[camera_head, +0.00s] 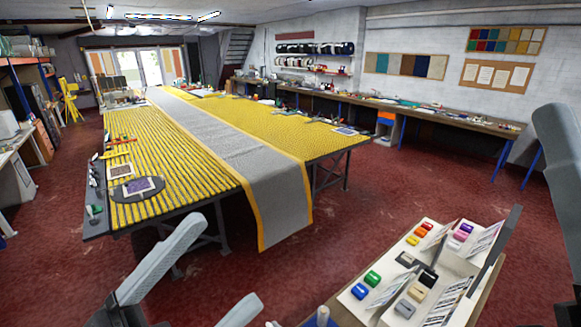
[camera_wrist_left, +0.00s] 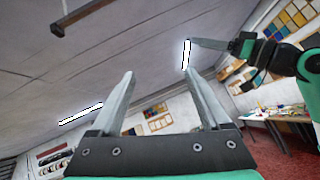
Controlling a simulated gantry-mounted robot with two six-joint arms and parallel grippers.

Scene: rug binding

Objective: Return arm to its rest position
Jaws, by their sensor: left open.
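My left gripper (camera_head: 228,260) is at the bottom of the head view, in front of the long table. Its two grey fingers are spread apart with nothing between them. In the left wrist view the same gripper (camera_wrist_left: 159,60) points up toward the ceiling and walls, open and empty. My other arm (camera_wrist_left: 275,55), green and black, shows at the upper right of the left wrist view. A grey part of mine also stands at the right edge of the head view. The state of the right gripper cannot be made out.
A long table (camera_head: 85,224) carries yellow striped rugs (camera_head: 185,165) and a grey runner (camera_head: 275,200) hanging over its near end. A tray (camera_head: 350,300) with coloured blocks stands at lower right. A workbench (camera_head: 455,118) lines the right wall. Red floor (camera_head: 400,180) is clear between.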

